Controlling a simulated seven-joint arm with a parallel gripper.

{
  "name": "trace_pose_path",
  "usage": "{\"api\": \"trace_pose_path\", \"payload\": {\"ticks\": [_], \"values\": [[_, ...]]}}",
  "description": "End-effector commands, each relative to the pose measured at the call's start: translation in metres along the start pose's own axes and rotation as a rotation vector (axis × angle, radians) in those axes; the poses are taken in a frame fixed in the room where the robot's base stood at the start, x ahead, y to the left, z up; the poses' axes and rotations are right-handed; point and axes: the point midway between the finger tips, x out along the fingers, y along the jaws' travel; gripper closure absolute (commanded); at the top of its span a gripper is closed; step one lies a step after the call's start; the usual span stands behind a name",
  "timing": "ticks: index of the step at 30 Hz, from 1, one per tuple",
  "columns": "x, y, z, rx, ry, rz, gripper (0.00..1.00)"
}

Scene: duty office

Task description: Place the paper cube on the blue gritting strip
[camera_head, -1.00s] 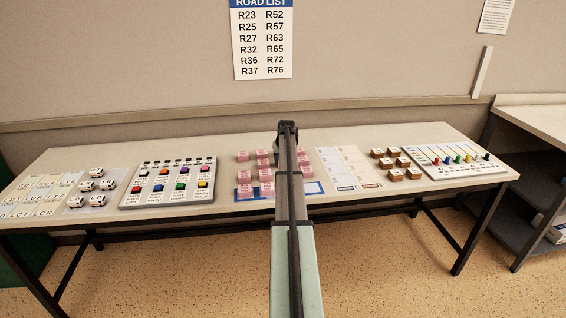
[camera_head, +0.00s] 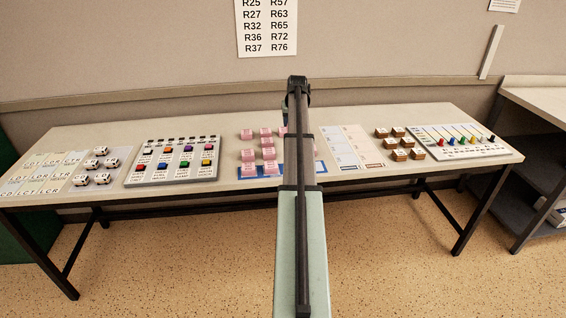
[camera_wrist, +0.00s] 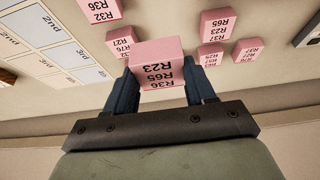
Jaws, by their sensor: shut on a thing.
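My gripper (camera_wrist: 160,75) is shut on a pink paper cube (camera_wrist: 157,60) marked R23, R65 and R36 in the wrist view. The cube sits between the two dark fingers, above the table. In the head view my gripper (camera_head: 297,92) is raised over the back of the table, and my arm hides the held cube. The blue strip (camera_head: 321,168) lies along the front of the pink cube group, partly covered by my arm and by cubes standing at its left part.
Several other pink cubes (camera_head: 248,156) stand left of my arm. A pale printed sheet (camera_head: 350,148) lies to the right, then brown blocks (camera_head: 400,141) and a board with coloured pegs (camera_head: 462,140). A button panel (camera_head: 174,160) and white dice-like blocks (camera_head: 95,164) are left.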

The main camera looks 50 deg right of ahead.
Motion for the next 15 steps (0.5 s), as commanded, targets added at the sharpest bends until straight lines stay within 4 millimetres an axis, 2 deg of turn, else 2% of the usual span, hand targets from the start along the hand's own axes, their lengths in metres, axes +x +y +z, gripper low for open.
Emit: {"api": "trace_pose_path", "payload": {"ticks": [1,6,10,15], "values": [[-0.01,-0.001,0.025,0.003,0.003,0.001,0.76],[-0.029,-0.006,0.074,0.005,0.004,0.001,0.76],[-0.038,-0.011,0.101,0.002,-0.001,-0.001,0.76],[-0.042,-0.014,0.119,-0.001,-0.009,-0.004,0.76]]}}
